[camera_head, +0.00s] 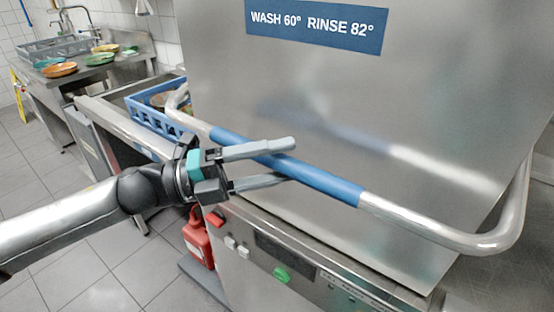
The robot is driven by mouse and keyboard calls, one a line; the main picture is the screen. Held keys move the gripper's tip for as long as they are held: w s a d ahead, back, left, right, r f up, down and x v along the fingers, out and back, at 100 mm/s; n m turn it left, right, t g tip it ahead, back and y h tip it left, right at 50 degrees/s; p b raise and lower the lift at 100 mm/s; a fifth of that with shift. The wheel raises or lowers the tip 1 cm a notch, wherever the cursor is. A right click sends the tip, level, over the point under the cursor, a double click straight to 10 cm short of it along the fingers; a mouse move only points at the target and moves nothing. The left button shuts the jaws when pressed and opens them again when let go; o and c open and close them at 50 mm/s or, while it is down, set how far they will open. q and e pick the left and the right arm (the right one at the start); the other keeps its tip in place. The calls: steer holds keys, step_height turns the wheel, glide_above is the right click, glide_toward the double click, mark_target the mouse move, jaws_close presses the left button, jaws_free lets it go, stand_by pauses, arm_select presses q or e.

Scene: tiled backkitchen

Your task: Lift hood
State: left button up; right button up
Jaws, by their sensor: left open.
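The hood (340,120) is a large brushed steel box with a blue "WASH 60° RINSE 82°" label (315,24). Its tubular steel handle (430,228) runs across the front, with a blue grip sleeve (325,183) in the middle. The hood's lower edge sits low over the machine's front panel. My left gripper (284,162) is open at the blue sleeve, with one finger above and one below the bar. I cannot tell whether the fingers touch it. My right gripper is not in view.
A blue crate (150,112) stands on the steel counter left of the hood. A sink bench with colored plates (60,69) is at the back left. A red container (197,240) stands low beside the machine.

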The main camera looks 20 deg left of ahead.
arm_select(q)
jaws_close()
stand_by(0.6)
stand_by(0.9)
